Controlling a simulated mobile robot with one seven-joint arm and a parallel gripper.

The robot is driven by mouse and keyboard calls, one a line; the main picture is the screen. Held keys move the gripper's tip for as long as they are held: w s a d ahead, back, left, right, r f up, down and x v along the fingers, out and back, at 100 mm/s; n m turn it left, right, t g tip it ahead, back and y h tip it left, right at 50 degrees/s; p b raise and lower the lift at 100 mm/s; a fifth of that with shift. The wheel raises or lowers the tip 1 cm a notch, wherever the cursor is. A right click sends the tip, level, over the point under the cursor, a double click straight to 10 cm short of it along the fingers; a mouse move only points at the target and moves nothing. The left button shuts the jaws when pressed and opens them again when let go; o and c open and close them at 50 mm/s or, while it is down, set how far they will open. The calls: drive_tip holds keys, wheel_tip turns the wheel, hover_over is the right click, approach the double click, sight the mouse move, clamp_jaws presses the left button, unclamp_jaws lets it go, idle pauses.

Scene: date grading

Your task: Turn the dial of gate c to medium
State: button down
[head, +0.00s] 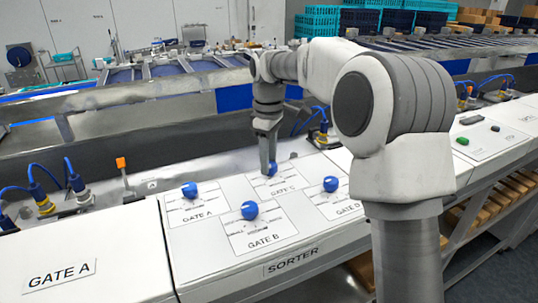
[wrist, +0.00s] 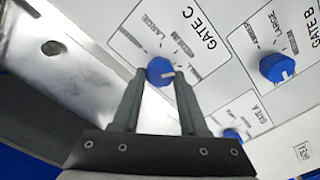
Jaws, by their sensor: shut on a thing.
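The gate C dial is a round blue knob (wrist: 160,69) on a white plate (wrist: 150,28) marked GATE C. In the head view the knob (head: 273,169) is partly hidden by my gripper (head: 268,166). In the wrist view my gripper (wrist: 160,78) has one finger on each side of the knob and is shut on it. The knob's white mark points right in the wrist view, towards a small printed label. The labels around this knob are too blurred to read with certainty.
The gate A knob (head: 189,190), gate B knob (head: 250,210) and gate D knob (head: 331,184) stand close by on the white sorter panel (head: 210,262). An orange-tipped lever (head: 121,163) and blue cables stand to the left. A metal conveyor wall runs behind the panel.

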drive_tip(key=n, duration=0.6)
drive_tip(key=shift+s, duration=0.1)
idle(0.5)
drive_tip(key=shift+c, duration=2.2)
unclamp_jaws()
wheel_tip(320, 180, up, 18)
drive_tip(key=shift+f, duration=0.25)
